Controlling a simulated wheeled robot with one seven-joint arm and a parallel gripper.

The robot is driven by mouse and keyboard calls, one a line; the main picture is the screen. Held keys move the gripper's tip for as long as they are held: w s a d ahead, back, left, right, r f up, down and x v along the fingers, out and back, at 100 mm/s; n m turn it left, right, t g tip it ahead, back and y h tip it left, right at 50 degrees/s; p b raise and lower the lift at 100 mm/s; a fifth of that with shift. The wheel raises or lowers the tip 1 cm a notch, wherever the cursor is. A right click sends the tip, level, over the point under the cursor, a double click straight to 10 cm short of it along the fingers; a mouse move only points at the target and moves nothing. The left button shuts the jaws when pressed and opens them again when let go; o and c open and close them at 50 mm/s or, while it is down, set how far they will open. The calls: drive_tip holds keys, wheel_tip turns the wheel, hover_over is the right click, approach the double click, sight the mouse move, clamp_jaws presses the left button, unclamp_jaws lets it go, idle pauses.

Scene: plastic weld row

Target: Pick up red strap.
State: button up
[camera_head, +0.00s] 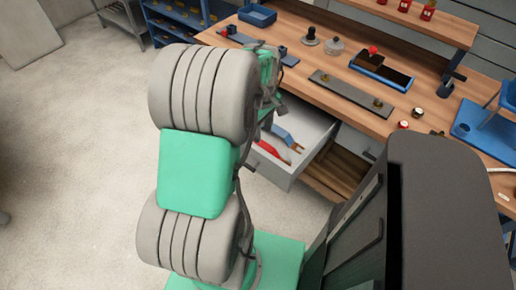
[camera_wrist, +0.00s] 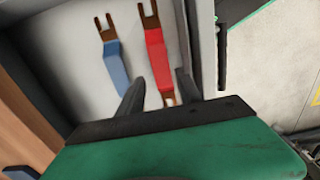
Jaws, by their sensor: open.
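The red strap (camera_wrist: 156,53) lies in the open drawer, with a brown forked end at the top and another brown end lower down in the wrist view. In the head view the red strap (camera_head: 270,152) shows partly beside my arm. My gripper (camera_wrist: 158,88) is open above the drawer. Its two dark fingers stand on either side of the strap's lower part, and the strap does not look gripped. How far the fingertips are above the strap I cannot tell. In the head view my arm hides the gripper.
A blue strap (camera_wrist: 112,58) lies left of the red one in the same drawer; it also shows in the head view (camera_head: 284,136). The drawer (camera_head: 285,178) sticks out below the wooden workbench (camera_head: 310,82). Its wall (camera_wrist: 203,45) rises close to the right of the red strap.

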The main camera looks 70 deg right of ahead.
sight(262, 145)
wheel_tip(262, 145, down, 7)
drive_tip(key=shift+f, duration=0.2)
drive_tip(key=shift+c, duration=0.5)
clamp_jaws()
